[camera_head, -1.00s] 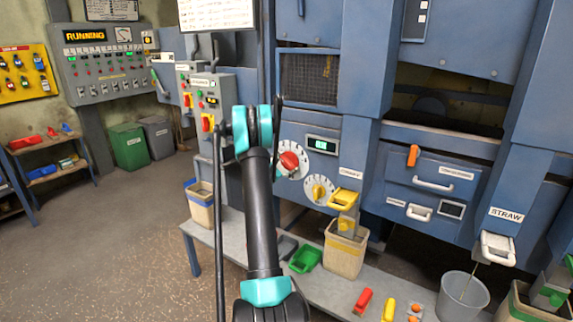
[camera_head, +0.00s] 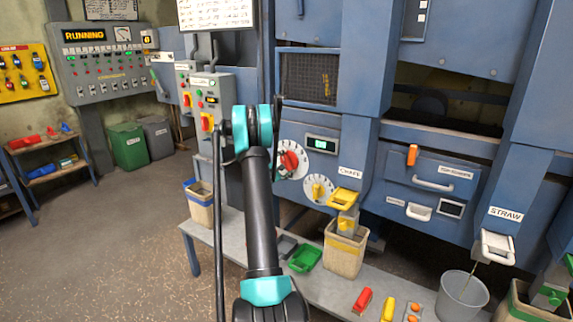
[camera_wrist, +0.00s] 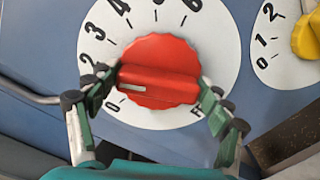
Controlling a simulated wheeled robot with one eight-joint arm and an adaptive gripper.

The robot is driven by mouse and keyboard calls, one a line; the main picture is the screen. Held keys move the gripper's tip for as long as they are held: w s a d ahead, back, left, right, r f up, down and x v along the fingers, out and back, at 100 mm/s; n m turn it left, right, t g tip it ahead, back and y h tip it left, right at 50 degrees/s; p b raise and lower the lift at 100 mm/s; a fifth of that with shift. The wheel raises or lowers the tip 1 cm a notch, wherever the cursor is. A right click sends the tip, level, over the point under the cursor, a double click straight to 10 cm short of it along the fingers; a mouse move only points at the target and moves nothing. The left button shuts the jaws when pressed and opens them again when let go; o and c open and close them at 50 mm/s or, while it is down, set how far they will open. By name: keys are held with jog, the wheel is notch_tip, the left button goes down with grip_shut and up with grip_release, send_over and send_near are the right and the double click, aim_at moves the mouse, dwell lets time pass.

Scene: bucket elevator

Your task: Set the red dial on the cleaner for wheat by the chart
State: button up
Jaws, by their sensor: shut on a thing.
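The red dial (camera_wrist: 160,70) sits on a round white numbered plate (camera_wrist: 222,50) on the blue cleaner (camera_head: 352,135). It also shows in the head view (camera_head: 291,158), partly behind my arm. My gripper (camera_wrist: 158,95) is shut on the red dial, one finger at each end of its raised bar. The bar lies nearly level, its white mark at the left end. The mark points left, between the 2 and the 0; my left finger covers the scale there. A white chart sheet (camera_head: 215,14) hangs at the top, its text too small to read.
A yellow dial (camera_head: 318,188) with its own scale sits just below right of the red one. A small lit display (camera_head: 322,145) is above. A yellow-handled chute (camera_head: 344,198) stands over a bin (camera_head: 343,255) to the right. A grey bench (camera_head: 235,240) runs below.

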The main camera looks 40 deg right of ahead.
jog(key=o, duration=1.2)
jog(key=shift+c, duration=0.2)
jog(key=v, duration=1.2)
